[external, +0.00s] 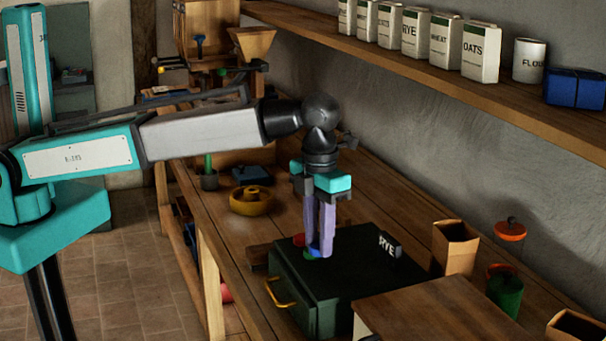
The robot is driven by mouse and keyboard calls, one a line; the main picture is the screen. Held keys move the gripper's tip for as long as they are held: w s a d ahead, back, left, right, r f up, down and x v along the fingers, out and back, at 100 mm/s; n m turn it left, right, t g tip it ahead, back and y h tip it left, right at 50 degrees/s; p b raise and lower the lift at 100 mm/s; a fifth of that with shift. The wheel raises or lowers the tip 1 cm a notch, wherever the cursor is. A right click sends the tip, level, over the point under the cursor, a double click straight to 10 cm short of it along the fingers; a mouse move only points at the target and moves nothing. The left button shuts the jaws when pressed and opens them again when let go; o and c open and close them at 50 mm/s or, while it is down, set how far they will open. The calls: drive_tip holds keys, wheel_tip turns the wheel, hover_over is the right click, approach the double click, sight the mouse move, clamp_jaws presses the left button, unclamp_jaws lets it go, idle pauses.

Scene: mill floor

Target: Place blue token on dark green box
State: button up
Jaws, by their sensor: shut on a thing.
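My gripper (319,252) points straight down with its purple fingers at the top of the dark green box (380,268). The fingers are shut on a small blue token (310,253), mostly hidden between the fingertips. I cannot tell whether the token touches the box top. The box stands on the wooden bench and has a yellow handle (279,295) on its front. A red round piece (298,240) shows just behind the fingers, near the box's back left edge. A bit of green shows at the fingertips.
A wooden board (440,312), an open wooden container (455,247) and a green jar (505,290) stand at the right. A yellow wheel (251,200) lies left on the bench.

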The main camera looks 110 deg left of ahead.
drive_tip(key=shift+w+a, duration=0.1)
drive_tip(key=shift+w, duration=0.45)
drive_tip(key=shift+f+p, duration=0.9)
drive_tip(key=shift+f, duration=0.95)
drive_tip(key=shift+f, duration=0.1)
drive_tip(key=o, duration=0.7)
drive_tip(key=shift+r, duration=0.2)
drive_tip(key=shift+r+b, duration=1.35)
drive_tip(key=shift+r, duration=4.6)
